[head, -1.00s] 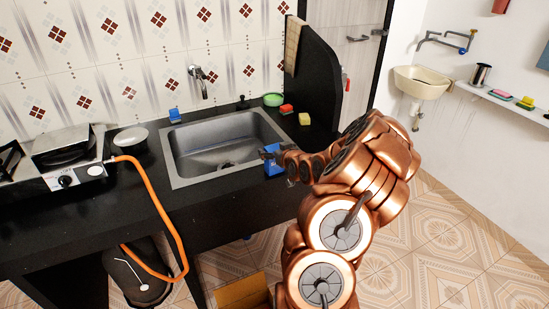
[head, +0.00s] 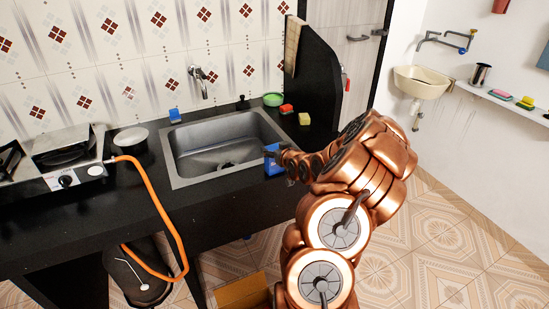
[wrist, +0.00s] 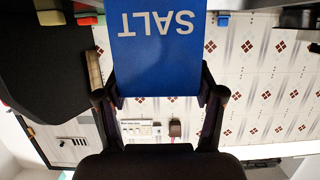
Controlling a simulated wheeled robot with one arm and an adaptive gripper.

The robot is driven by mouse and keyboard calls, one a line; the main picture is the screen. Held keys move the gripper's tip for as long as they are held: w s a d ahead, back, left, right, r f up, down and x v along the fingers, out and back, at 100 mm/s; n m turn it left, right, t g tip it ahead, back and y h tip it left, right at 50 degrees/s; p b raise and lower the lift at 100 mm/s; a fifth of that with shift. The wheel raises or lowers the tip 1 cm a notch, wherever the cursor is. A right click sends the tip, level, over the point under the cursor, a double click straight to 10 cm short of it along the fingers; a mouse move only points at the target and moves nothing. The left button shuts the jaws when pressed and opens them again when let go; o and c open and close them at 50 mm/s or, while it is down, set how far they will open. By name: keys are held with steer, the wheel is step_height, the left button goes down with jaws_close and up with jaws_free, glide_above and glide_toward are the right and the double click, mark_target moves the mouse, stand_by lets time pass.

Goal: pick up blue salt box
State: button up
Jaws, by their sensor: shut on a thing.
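The blue salt box (head: 272,160) is at the front right edge of the sink, at the end of my arm. In the wrist view the blue box (wrist: 155,60) fills the upper middle, with white "SALT" lettering upside down. My gripper (wrist: 160,90) has one finger on each side of the box and is shut on it. In the head view my gripper (head: 284,156) is partly hidden behind the arm and box. I cannot tell whether the box's base touches the counter.
The sink (head: 222,145) lies left of the box. A green bowl (head: 273,99), a red sponge (head: 286,108) and a yellow sponge (head: 304,118) sit behind it. A stove (head: 60,165) with an orange hose (head: 168,225) is at left. A black partition (head: 313,75) rises at the back right.

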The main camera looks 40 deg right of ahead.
steer(key=shift+r+b, duration=0.85)
steer(key=shift+r, duration=0.95)
steer(key=s+a+b, duration=0.3)
steer(key=s+b, duration=0.2)
steer(key=s, duration=0.2)
steer(key=s+a+r+b, duration=0.1)
steer(key=s+a+b, duration=0.3)
steer(key=s, duration=0.3)
steer(key=shift+a+b, duration=0.3)
steer(key=shift+b, duration=0.45)
